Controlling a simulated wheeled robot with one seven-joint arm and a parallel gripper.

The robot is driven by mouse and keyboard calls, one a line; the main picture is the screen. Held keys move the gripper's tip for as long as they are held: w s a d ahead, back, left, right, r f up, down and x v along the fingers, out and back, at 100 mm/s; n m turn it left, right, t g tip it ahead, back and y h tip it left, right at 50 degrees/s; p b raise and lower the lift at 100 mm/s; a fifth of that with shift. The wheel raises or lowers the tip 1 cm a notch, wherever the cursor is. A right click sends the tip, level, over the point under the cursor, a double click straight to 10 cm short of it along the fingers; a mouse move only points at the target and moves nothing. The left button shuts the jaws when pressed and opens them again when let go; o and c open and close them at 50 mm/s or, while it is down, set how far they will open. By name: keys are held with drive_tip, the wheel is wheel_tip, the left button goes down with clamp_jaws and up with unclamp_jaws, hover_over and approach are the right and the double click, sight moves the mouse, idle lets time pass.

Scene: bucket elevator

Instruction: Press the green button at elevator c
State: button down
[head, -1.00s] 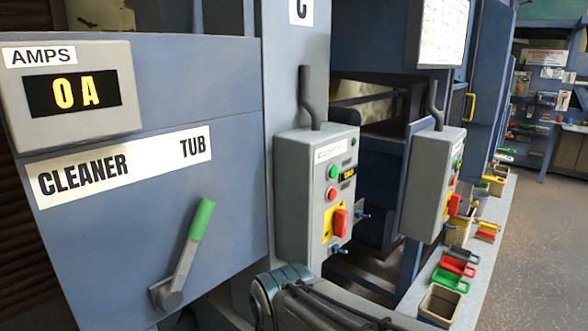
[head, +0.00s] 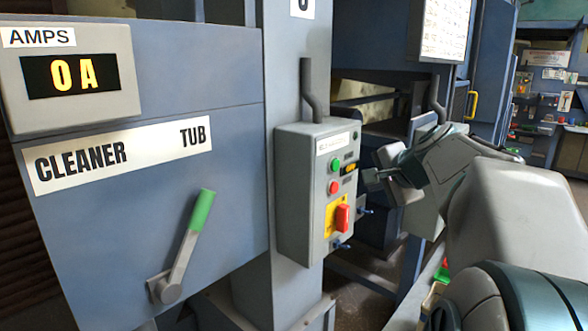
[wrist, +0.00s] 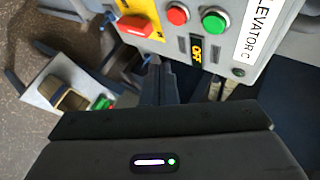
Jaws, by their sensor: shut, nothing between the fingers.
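The grey control box (head: 300,200) is mounted on a blue-grey post. Its green button (head: 335,165) sits above a red button (head: 333,188) and a red switch handle on a yellow plate (head: 328,220). In the wrist view, the box's label (wrist: 258,28) reads "ELEVATOR C", beside the green button (wrist: 215,20). My gripper (head: 368,179) is shut and empty, to the right of the box and apart from the green button. In the wrist view, my gripper's closed fingers (wrist: 157,68) point toward the panel, below the red button.
A small amber-lettered display (wrist: 196,50) reads "OFF" beside the buttons. Blue-tipped knobs (head: 342,245) stick out from the box's lower right side. A cleaner tub panel (head: 130,220) with a green-handled lever (head: 187,240) stands at left. My arm covers much of the right side.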

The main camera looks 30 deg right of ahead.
sight(336, 165)
drive_tip(key=shift+s+d+r+m+t+h, duration=0.15)
drive_tip(key=shift+d+r+m, duration=0.15)
drive_tip(key=shift+d, duration=0.3)
drive_tip(key=shift+s+d+r+m+t+h, duration=0.1)
drive_tip(key=shift+d+r+m+t+h, duration=0.1)
drive_tip(key=shift+d+r, duration=0.3)
drive_tip(key=shift+w+f, duration=0.1)
drive_tip(key=w+a+p, duration=0.2)
drive_tip(key=w+a, duration=0.1)
drive_tip(key=w, duration=0.5)
drive_tip(key=shift+a, duration=0.2)
drive_tip(key=shift+w, duration=0.15)
idle(1.1)
drive_tip(key=shift+w+a, duration=0.15)
drive_tip(key=shift+w, duration=0.15)
drive_tip(key=shift+w+a, duration=0.2)
drive_tip(key=shift+w, duration=0.25)
idle(0.8)
drive_tip(key=shift+s+d, duration=0.3)
drive_tip(key=shift+s, duration=0.5)
